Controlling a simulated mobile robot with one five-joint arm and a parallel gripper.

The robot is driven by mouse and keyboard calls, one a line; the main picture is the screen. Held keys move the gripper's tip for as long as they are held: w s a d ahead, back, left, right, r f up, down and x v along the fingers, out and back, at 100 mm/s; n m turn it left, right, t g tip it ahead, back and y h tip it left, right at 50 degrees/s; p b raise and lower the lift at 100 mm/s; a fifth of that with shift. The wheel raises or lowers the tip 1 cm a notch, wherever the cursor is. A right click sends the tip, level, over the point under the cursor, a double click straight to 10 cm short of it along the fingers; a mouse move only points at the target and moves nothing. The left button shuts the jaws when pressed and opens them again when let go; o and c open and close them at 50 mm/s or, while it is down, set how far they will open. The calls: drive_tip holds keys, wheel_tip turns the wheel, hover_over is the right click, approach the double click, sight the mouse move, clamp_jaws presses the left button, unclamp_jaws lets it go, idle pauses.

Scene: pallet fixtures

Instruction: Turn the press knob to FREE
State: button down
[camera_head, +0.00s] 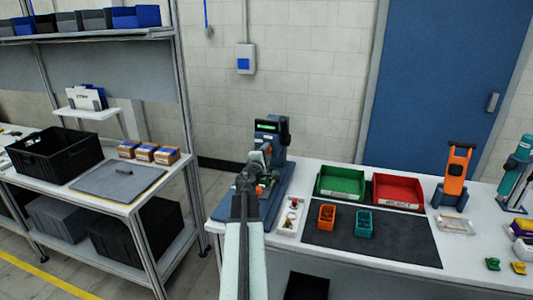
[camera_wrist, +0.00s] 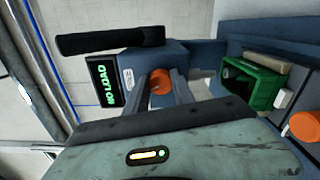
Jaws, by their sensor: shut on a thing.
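The press (camera_head: 276,134) is a blue-grey machine on the left part of the bench, and its small screen (camera_head: 267,127) is lit green. In the wrist view the screen (camera_wrist: 105,84) reads NO LOAD. My gripper (camera_wrist: 162,86) is shut on an orange round knob (camera_wrist: 161,80) on the press face, one finger on each side. A white label (camera_wrist: 128,79) sits beside the knob; its text is too small to read. In the head view my gripper (camera_head: 262,178) is in front of the press, and the knob is not clear.
A black lever (camera_wrist: 110,40) sticks out from the press. A green fixture (camera_wrist: 252,84) and another orange knob (camera_wrist: 304,127) are to the right in the wrist view. A green bin (camera_head: 340,184), a red bin (camera_head: 398,192) and a dark mat (camera_head: 390,240) lie right of the press.

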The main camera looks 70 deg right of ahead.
drive_tip(key=m, duration=0.5)
drive_tip(key=shift+f, duration=0.15)
idle(0.4)
drive_tip(key=c, duration=1.1)
unclamp_jaws()
drive_tip(key=shift+o, duration=0.2)
drive_tip(key=shift+a, duration=0.1)
drive_tip(key=a, duration=0.7)
drive_tip(key=shift+s+a, duration=0.25)
drive_tip(key=shift+a, duration=0.1)
